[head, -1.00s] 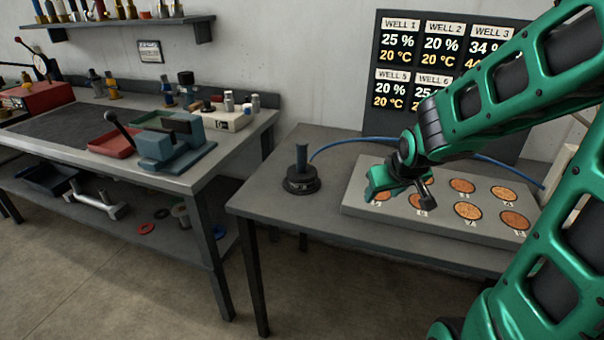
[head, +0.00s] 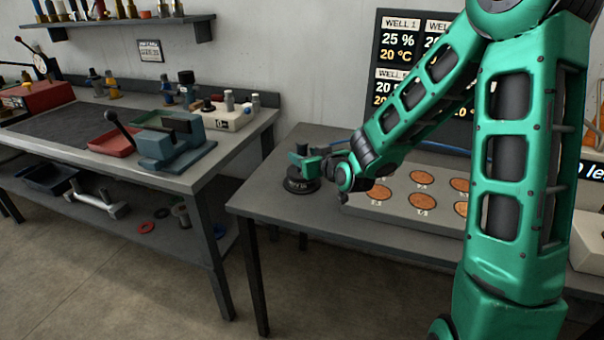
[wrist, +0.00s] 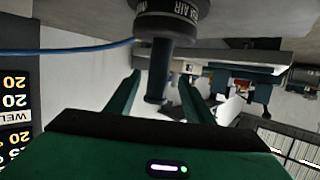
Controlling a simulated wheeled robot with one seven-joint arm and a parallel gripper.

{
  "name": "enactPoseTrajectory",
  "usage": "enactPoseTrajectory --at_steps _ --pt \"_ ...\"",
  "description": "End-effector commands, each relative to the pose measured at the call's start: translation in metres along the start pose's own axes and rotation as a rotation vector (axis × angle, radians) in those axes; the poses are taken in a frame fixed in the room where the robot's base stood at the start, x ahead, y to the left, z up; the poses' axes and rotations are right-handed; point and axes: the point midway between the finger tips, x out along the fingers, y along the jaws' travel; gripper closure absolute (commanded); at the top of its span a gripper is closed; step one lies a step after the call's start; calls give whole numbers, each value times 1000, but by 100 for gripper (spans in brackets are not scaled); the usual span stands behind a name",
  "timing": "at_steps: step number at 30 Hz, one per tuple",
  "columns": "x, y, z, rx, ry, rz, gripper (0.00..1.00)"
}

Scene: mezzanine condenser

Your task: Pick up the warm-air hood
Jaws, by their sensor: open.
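The warm-air hood (head: 300,186) is a dark round disc with an upright handle. It stands on the left part of the grey table. In the wrist view the picture is upside down: the lettered hood body (wrist: 172,22) is at the top and its handle (wrist: 158,75) points down. My gripper (head: 305,157) is at the handle, above the disc, and hides most of it in the head view. In the wrist view my gripper's fingers (wrist: 160,82) are apart on either side of the handle, with gaps showing. Contact is not visible.
A pale block with several round orange-brown wells (head: 400,212) lies right of the hood, partly behind my arm. A blue hose (wrist: 85,49) runs to the hood. The wells display board (head: 385,60) stands behind. A workbench (head: 190,185) with a vise is at left.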

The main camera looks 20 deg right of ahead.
Motion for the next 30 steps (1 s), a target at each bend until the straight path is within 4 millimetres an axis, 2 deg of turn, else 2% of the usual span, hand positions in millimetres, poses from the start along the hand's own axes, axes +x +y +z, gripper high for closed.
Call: enactPoseTrajectory --at_steps 3,10,19,29,30 --pt "12 0 0 0 -1 0 52" --pt "24 1 0 1 -2 1 52" --pt "62 3 -1 0 -1 1 52" --pt "68 3 -2 -1 -1 2 52" --pt "68 3 -2 -1 -1 2 57"
